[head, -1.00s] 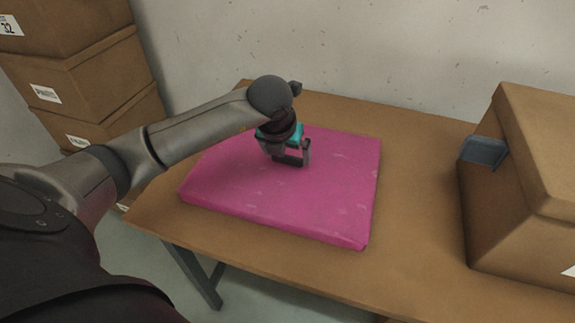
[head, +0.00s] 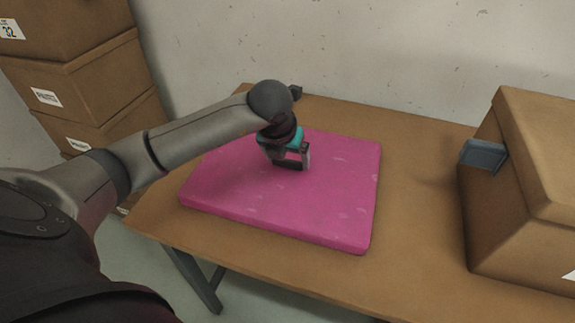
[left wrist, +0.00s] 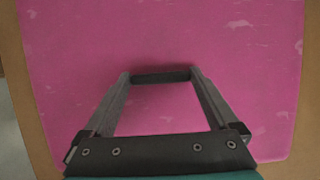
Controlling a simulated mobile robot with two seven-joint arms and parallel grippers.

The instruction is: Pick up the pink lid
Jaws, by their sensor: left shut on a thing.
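The pink lid (head: 330,205) is a large, flat slab with pale scuffs, lying on the brown table in the head view. It also fills most of the left wrist view (left wrist: 165,30). My left gripper (head: 291,163) points down over the lid's back middle part. In the left wrist view its two fingers (left wrist: 160,76) reach to the ends of a dark bar on the lid and are shut on it. I see no clear gap under the lid. My right gripper is not in view.
The brown table (head: 415,200) has clear room between the lid and a cardboard box (head: 520,190) on the right. A grey-blue piece (head: 484,154) sticks out from that box. Stacked cartons (head: 85,85) stand at the left, and a wall (head: 370,60) rises behind.

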